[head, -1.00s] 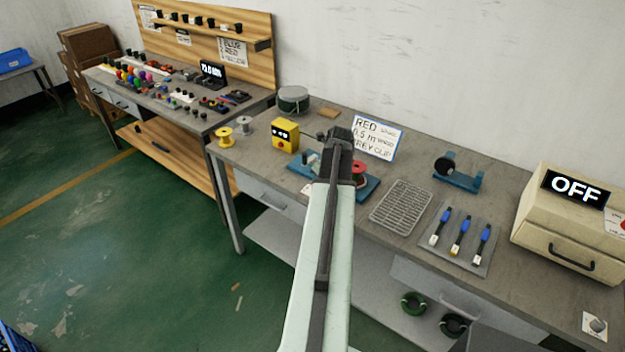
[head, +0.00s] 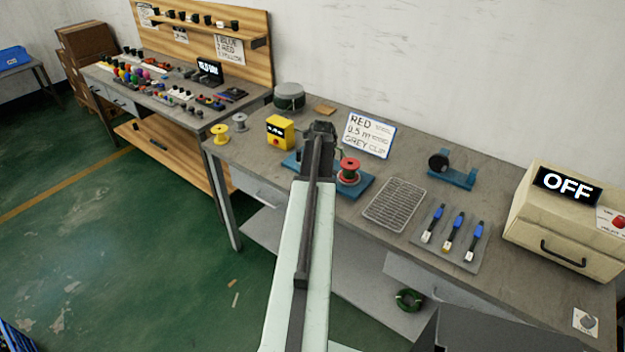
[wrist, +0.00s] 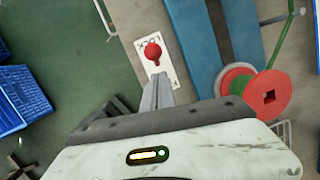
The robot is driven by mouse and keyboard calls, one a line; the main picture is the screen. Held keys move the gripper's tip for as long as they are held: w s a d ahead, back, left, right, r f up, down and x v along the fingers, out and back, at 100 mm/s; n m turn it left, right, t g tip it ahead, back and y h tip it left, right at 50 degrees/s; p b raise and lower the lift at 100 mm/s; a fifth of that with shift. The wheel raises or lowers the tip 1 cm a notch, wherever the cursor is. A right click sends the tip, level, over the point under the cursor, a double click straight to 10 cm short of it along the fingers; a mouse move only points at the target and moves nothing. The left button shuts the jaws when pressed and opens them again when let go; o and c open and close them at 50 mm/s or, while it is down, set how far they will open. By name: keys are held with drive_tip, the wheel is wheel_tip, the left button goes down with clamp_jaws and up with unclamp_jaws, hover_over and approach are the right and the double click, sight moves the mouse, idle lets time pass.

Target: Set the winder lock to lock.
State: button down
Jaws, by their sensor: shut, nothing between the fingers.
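The winder has a blue base (head: 362,187) and a red spool (head: 349,170) on the bench in the head view. My arm hides part of it. In the wrist view the blue base (wrist: 197,40) runs down beside the red spool (wrist: 236,88). The winder lock is a red-knobbed lever (wrist: 152,51) on a white plate (wrist: 147,70) with partly readable lettering, left of the base. My gripper (wrist: 160,78) is shut and empty, its tips just below the red knob in the picture. I cannot tell whether they touch the lever. My gripper (head: 321,128) also shows in the head view.
A yellow box (head: 280,131) stands left of the winder, and a sign (head: 369,135) behind it. A wire rack (head: 394,205) and a tray of blue-handled tools (head: 428,250) lie to the right. A beige machine (head: 530,215) reads OFF.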

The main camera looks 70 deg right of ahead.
drive_tip(key=shift+s+a+r, duration=0.1)
drive_tip(key=shift+a+r, duration=0.05)
drive_tip(key=shift+r, duration=0.05)
drive_tip(key=p+v, duration=1.2)
drive_tip(key=shift+s+a+r, duration=0.2)
drive_tip(key=shift+s+a, duration=0.05)
drive_tip(key=shift+s, duration=0.2)
